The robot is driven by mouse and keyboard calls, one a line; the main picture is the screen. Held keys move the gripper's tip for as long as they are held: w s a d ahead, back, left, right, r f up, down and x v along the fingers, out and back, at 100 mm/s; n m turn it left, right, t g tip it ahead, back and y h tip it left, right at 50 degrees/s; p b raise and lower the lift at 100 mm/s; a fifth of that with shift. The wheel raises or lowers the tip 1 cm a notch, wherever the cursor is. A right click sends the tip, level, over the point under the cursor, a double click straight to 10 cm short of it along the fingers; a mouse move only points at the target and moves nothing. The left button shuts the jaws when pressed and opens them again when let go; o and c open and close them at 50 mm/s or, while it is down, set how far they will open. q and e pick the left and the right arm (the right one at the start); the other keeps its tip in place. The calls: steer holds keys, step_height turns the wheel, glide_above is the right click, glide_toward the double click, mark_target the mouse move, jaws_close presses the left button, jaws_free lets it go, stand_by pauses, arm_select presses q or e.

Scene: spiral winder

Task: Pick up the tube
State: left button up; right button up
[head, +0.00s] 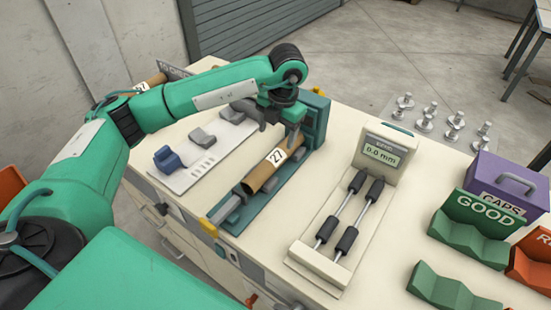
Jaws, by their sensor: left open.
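A brown cardboard tube (262,175) with a white label reading 27 lies along a teal fixture (248,214) in the middle of the bench. My left arm reaches in from the left, and my left gripper (293,140) points down over the far end of this tube. The gripper is open, its fingers close to the tube's far end; whether they touch it I cannot tell. The far end is partly hidden by the gripper. Another brown tube (152,82), also labelled 27, lies at the back left, partly behind my arm. My right gripper is out of view.
A gauge (385,153) reading 0.0 mm with black rollers stands to the right. Several metal caps (427,124), a purple CAPS box (483,176) and green GOOD cradles (470,240) are farther right. A white plate (192,172) with grey and blue blocks lies left of the fixture.

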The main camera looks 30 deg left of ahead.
arm_select(q)
steer(key=p, duration=0.1)
glide_above(273, 158)
steer(key=f, duration=0.6)
steer(key=shift+s+d, duration=0.2)
steer(key=shift+d, duration=0.15)
steer(key=shift+f, duration=0.5)
steer(key=f, duration=0.1)
steer(key=f+p, duration=0.1)
steer(key=f, duration=0.1)
steer(key=a+f+p, duration=0.1)
steer(key=shift+w+f, duration=0.3)
steer(key=shift+f, duration=0.05)
steer(key=shift+d, duration=0.1)
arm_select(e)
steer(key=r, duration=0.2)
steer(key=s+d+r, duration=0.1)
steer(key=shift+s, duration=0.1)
arm_select(q)
steer(key=shift+c, duration=0.9)
steer(key=c, duration=1)
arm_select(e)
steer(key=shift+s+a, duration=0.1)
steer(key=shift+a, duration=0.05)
